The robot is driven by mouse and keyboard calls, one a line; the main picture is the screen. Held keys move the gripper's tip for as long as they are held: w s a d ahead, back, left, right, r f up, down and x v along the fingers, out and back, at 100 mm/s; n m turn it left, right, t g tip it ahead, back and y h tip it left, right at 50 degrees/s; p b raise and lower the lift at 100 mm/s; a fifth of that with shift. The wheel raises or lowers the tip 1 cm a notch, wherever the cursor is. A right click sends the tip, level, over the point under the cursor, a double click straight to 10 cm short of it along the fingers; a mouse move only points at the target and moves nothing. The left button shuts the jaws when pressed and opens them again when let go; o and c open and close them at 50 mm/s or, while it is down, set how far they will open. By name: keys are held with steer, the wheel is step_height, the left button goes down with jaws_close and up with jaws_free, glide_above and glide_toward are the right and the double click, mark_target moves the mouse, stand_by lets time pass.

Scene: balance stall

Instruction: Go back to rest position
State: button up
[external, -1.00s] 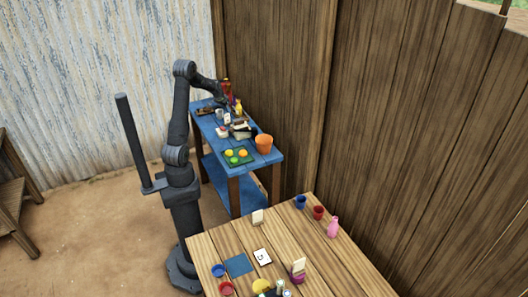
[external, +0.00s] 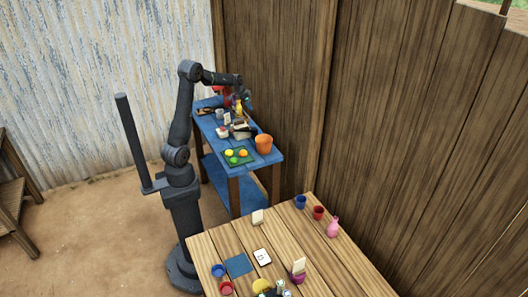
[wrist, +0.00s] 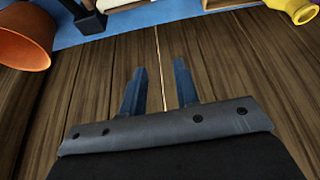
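My gripper (wrist: 160,90) shows in the wrist view with its two fingers apart and nothing between them. Behind the fingers is the wooden plank wall. In the external view my gripper (external: 248,103) is above the blue table (external: 264,169), near its far half, and looks small there. My arm reaches over from its column at the left of the blue table.
An orange pot (external: 264,144) stands at the blue table's near end, beside a green board (external: 229,159) with several coloured balls. A yellow bottle (wrist: 292,10) shows at the wrist view's top right. A wooden table (external: 320,255) with cups stands in front. The plank wall is close behind.

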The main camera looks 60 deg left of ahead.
steer(key=w+d+r+m+h, duration=0.1)
steer(key=w+d+r+m, duration=0.2)
steer(key=d, duration=0.9)
steer(key=w+d+r+m+h, duration=0.1)
steer(key=w+d+r+m, duration=0.15)
steer(key=d, duration=0.85)
steer(key=w+d+r+m+h, duration=0.1)
steer(key=w+d+r+m, duration=0.15)
steer(key=d, duration=0.95)
steer(key=s+d+r+m+g, duration=0.1)
steer(key=d, duration=0.6)
steer(key=s+d+r+m+h, duration=0.1)
steer(key=s+d+r+m, duration=0.1)
steer(key=d, duration=0.6)
steer(key=shift+d+r+m+g, duration=0.2)
steer(key=shift+r+m+g, duration=0.1)
steer(key=shift+g, duration=0.1)
